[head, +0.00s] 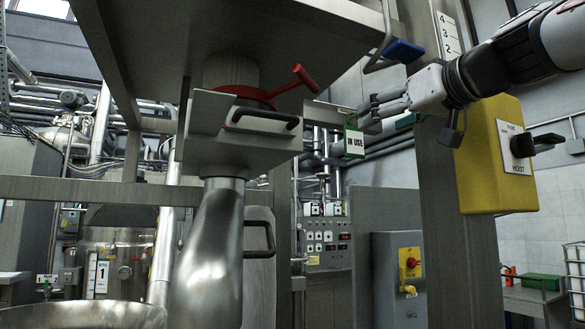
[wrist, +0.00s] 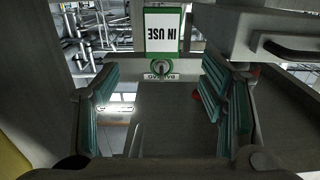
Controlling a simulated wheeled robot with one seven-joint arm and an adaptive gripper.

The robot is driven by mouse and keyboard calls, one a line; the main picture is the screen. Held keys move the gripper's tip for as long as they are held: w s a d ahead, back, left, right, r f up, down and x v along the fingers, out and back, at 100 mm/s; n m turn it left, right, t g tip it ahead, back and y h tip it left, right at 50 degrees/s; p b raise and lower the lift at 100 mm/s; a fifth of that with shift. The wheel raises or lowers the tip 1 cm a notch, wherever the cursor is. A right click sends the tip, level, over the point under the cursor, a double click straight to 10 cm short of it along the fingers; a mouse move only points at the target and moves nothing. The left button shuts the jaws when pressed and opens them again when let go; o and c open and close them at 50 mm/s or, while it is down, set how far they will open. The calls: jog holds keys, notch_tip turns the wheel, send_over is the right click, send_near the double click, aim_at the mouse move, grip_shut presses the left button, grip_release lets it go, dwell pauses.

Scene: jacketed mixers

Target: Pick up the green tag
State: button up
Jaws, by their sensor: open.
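The green tag (head: 354,143) is a small white panel with a green border that reads IN USE. In the head view it hangs just below and left of my gripper (head: 372,108), near the end of a steel bar. In the wrist view the tag (wrist: 163,31) appears upside down at the top middle, beyond the fingers. A small plate with a dark green ring (wrist: 160,69) shows right below it there. My gripper (wrist: 160,95) is open, with its teal-padded fingers apart and nothing visible between them. I cannot tell whether a fingertip touches the tag.
A steel valve block with a red handle (head: 303,77) stands left of the tag. A blue-handled lever (head: 404,51) hangs above my gripper.

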aim_at(355, 134)
jog(key=p+x, duration=0.2)
jog(key=x, duration=0.6)
jog(key=shift+w+a+p, duration=0.15)
jog(key=shift+w+p, duration=0.1)
jog(key=shift+p, duration=0.05)
jog(key=c, duration=0.9)
